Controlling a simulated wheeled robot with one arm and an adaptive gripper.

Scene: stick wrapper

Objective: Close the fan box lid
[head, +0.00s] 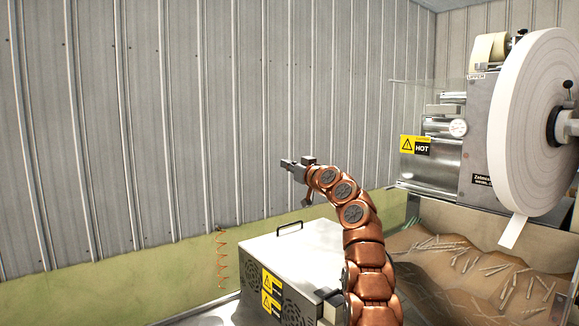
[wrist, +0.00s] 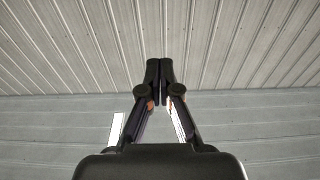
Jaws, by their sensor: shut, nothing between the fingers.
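The fan box (head: 288,290) is a grey metal box with vent holes and yellow warning labels, at the bottom middle of the head view. Its flat top, the lid (head: 262,246), carries a black handle (head: 289,229) and appears to lie level on the box. Whether a gap remains along its edges I cannot tell. My gripper (head: 288,163) is well above the box, apart from it, pointing left. In the wrist view my gripper (wrist: 159,68) is shut and empty, with its fingertips together against the wall. The box does not show there.
A wrapping machine (head: 470,140) with a large white paper roll (head: 535,120) and a HOT sign (head: 422,146) stands at the right. Below it is a brown bin (head: 410,240) with loose sticks. A ribbed metal wall (head: 200,110) stands behind. The air left of my arm is clear.

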